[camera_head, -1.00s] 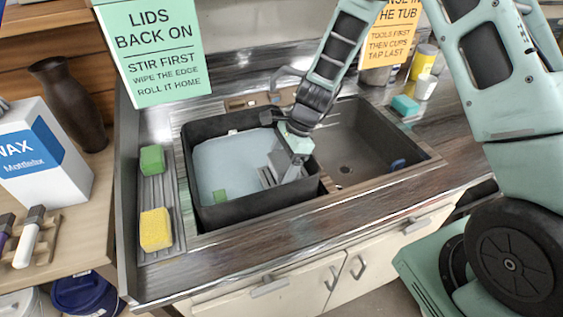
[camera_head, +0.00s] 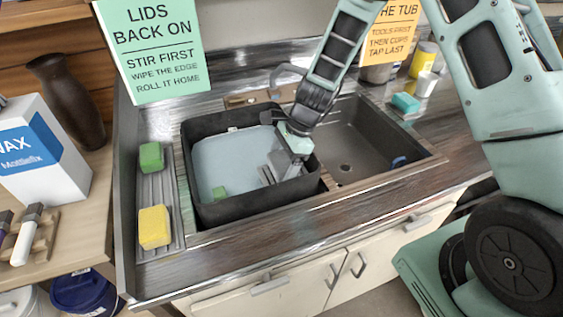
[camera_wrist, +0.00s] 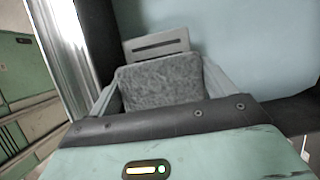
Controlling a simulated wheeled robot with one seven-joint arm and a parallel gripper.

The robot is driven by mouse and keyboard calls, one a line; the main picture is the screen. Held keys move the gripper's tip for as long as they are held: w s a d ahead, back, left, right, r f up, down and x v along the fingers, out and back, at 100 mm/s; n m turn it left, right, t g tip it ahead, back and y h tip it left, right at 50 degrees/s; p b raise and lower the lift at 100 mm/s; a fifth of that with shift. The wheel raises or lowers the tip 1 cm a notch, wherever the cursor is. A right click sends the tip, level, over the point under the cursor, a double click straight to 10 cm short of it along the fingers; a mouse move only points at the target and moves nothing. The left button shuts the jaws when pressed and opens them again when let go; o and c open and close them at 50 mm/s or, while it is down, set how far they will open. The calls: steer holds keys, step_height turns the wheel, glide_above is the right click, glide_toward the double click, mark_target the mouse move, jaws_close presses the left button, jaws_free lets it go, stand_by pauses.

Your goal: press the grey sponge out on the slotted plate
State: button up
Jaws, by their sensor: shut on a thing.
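The grey sponge (camera_wrist: 160,86) is held between the two fingers of my gripper (camera_wrist: 160,72) in the wrist view. A grey plate with one dark slot (camera_wrist: 158,44) shows just beyond the sponge; I cannot tell whether they touch. In the head view my gripper (camera_head: 282,168) reaches down into the right side of the black tub (camera_head: 262,205), over its pale blue water (camera_head: 230,160). The sponge is hard to make out there, among the grey fingers.
A green sponge (camera_head: 151,156) and a yellow sponge (camera_head: 154,227) lie on the ribbed drainer left of the tub. The right sink basin (camera_head: 350,150) is mostly empty. A teal sponge (camera_head: 405,103) lies behind it.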

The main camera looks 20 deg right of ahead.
steer(key=shift+s+f, duration=0.1)
steer(key=shift+f, duration=0.35)
stand_by(1.3)
steer(key=shift+r, duration=0.1)
step_height(320, 180, up, 7)
steer(key=p, duration=0.6)
steer(key=shift+a, duration=0.15)
stand_by(0.6)
